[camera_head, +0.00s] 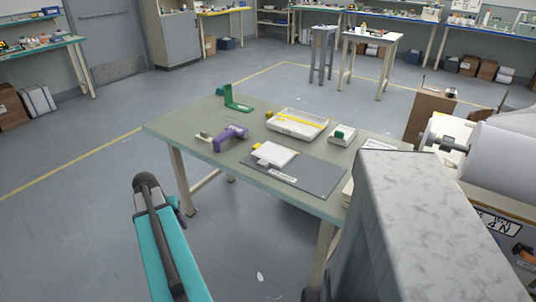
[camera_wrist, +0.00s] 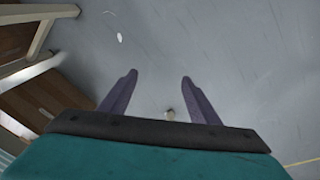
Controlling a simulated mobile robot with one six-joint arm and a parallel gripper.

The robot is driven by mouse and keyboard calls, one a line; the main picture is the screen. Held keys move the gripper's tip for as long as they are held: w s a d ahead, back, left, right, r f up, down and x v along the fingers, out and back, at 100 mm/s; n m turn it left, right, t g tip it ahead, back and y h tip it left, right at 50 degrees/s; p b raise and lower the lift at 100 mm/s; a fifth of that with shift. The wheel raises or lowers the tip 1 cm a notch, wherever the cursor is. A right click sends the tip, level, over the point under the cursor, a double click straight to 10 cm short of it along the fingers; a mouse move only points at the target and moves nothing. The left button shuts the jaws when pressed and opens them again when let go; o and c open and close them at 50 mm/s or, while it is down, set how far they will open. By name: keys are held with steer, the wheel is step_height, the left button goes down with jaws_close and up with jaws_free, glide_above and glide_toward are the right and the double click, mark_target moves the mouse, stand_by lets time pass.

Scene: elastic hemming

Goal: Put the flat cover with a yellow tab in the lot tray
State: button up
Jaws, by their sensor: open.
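A flat white cover (camera_head: 276,153) lies on the dark grey mat (camera_head: 312,174) near the front of the green-topped table. A small yellow tab (camera_head: 257,146) shows at its left corner. A white tray with a yellow stripe (camera_head: 297,123) stands behind it on the same table; it may be the lot tray. In the wrist view my gripper (camera_wrist: 158,92) is open and empty, its two purple fingers apart over the bare floor. In the head view my teal arm is at the lower left, in front of the table and away from the cover.
A purple tool (camera_head: 231,137) lies left of the cover. A green bracket (camera_head: 235,100) stands at the table's back left. A small white bin with green contents (camera_head: 342,134) is right of the tray. A white strip (camera_head: 282,178) lies on the mat's front.

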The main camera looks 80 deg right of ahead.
steer(key=s+d+r+m+p, duration=0.1)
steer(key=s+d+r+m, duration=0.2)
steer(key=s+d+r, duration=0.3)
steer(key=s+d+r+m+h+p, duration=0.1)
steer(key=s+d+r, duration=0.5)
steer(key=s+r, duration=0.7)
steer(key=s+d+r+m+g+h+p, duration=0.1)
steer(key=s+d+r+m, duration=0.3)
steer(key=s+r, duration=0.5)
steer(key=shift+s+d+r+m+p, duration=0.4)
steer(key=shift+d+p, duration=0.35)
steer(key=shift+d, duration=0.4)
glide_above(263, 162)
steer(key=w+a, duration=0.2)
steer(key=a, duration=0.1)
steer(key=shift+s+d+f+p, duration=0.1)
steer(key=shift+d+f+p, duration=0.1)
steer(key=shift+f, duration=1.75)
steer(key=shift+s+d+f+p, duration=0.1)
steer(key=shift+f+p, duration=0.05)
steer(key=shift+f, duration=1.8)
steer(key=shift+p+x, duration=0.55)
steer(key=shift+x, duration=2.05)
steer(key=shift+s, duration=0.15)
